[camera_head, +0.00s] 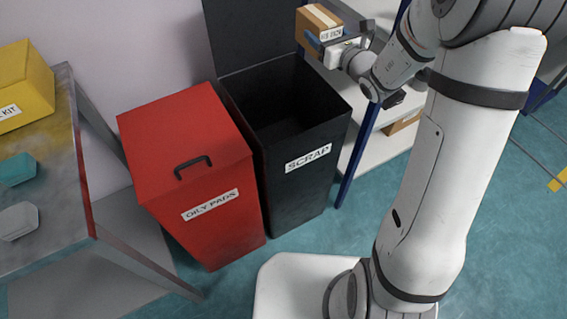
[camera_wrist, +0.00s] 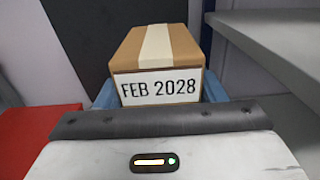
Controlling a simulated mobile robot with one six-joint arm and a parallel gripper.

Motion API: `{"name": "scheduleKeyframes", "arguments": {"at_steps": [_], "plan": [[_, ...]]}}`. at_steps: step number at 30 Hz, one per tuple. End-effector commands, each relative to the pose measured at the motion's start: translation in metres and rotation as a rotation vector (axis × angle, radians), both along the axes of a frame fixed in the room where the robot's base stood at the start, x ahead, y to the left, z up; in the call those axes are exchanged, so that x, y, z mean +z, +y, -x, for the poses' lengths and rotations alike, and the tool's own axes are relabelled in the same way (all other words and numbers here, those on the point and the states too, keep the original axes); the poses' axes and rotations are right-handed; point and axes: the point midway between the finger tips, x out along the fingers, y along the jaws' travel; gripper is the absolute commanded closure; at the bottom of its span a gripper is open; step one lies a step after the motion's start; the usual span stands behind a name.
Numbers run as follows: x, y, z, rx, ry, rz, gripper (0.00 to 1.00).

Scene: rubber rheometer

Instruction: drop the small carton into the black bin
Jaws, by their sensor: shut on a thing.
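The small carton (camera_head: 318,22) is brown with a pale tape strip and a white label. In the wrist view the carton (camera_wrist: 157,60) shows the label "FEB 2028". My gripper (camera_head: 322,42) is shut on it, with blue fingers on both sides in the wrist view (camera_wrist: 160,92). The carton is held in the air, above and toward the right back of the black bin (camera_head: 310,185). The bin is labelled "SCRAP", its lid stands open at the back, and its inside is dark. The bin's floor cannot be made out.
A red bin (camera_head: 185,145) labelled "OILY PADS", lid shut, stands left of the black bin. A shelf unit (camera_head: 375,155) with blue posts stands close on the right. A metal table (camera_head: 62,225) at left holds a yellow box (camera_head: 22,85) and small items.

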Motion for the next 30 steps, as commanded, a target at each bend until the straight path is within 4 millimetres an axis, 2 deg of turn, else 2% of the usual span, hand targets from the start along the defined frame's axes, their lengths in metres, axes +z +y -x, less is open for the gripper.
{"name": "scheduleKeyframes", "arguments": {"at_steps": [1, 15, 21, 30], "plan": [[-0.019, 0.007, -0.001, 0.017, -0.008, 0.000, 0.72], [-0.068, 0.056, -0.005, 0.115, -0.007, -0.001, 0.72], [-0.078, 0.071, -0.002, 0.136, -0.007, -0.001, 0.72], [-0.080, 0.080, 0.000, 0.145, -0.003, -0.002, 0.72]]}}
